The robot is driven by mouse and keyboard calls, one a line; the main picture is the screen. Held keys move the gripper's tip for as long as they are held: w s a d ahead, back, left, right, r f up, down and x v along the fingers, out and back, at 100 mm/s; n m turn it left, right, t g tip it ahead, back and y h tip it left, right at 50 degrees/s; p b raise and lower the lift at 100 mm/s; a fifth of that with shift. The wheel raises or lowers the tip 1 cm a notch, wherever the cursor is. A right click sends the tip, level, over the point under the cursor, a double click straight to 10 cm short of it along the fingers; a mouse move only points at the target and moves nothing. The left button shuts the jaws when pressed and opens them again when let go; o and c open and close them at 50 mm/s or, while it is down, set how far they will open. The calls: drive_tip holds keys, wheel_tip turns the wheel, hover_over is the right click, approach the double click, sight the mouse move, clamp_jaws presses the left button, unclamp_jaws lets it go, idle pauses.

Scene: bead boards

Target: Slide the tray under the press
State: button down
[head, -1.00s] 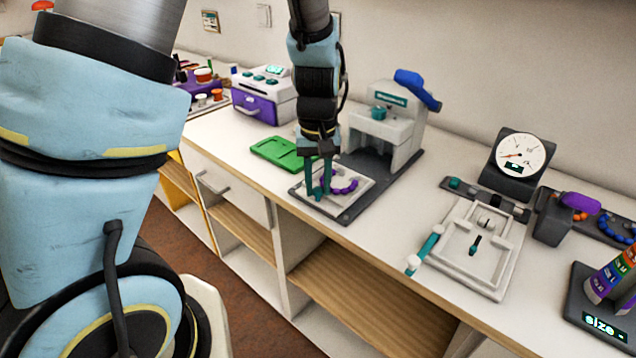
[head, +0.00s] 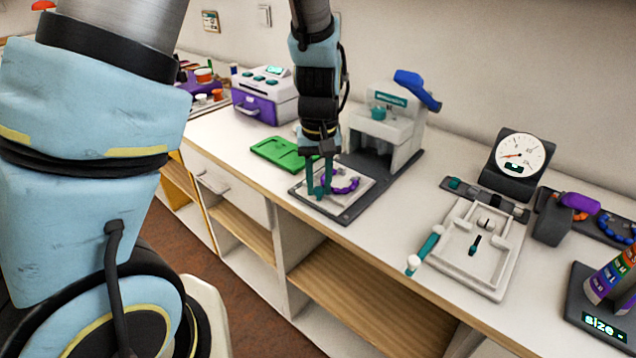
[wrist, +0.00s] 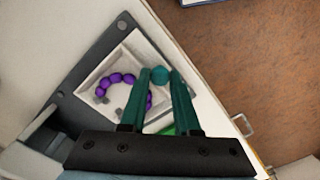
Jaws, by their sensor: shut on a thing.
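The tray (head: 361,194) is a pale square plate with a ring of purple beads (head: 350,184) on it. It lies on the front part of the press's dark base (head: 347,215). The press (head: 404,141) stands behind it, grey-white with a teal part and a blue lever (head: 417,89). My gripper (head: 321,192) reaches down at the tray's front left side. In the wrist view, the gripper (wrist: 160,72) has its teal fingers shut on the tray's round teal knob (wrist: 159,75). The fingers hide part of the tray and some beads.
A green plate (head: 278,152) lies left of the tray, close to my gripper. A purple and white box (head: 264,100) stands farther left. A white frame board (head: 482,275) and a dial gauge (head: 520,158) are to the right. The counter's front edge is close to the press base.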

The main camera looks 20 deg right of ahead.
drive_tip(key=p, duration=0.3)
approach(349, 176)
wheel_tip(349, 176, down, 5)
drive_tip(key=shift+f, duration=0.15)
drive_tip(key=shift+w, duration=0.1)
drive_tip(key=c, duration=0.6)
unclamp_jaws()
drive_tip(key=shift+c, duration=0.2)
wheel_tip(349, 176, up, 11)
drive_tip(key=b, duration=0.2)
drive_tip(key=shift+f, duration=0.15)
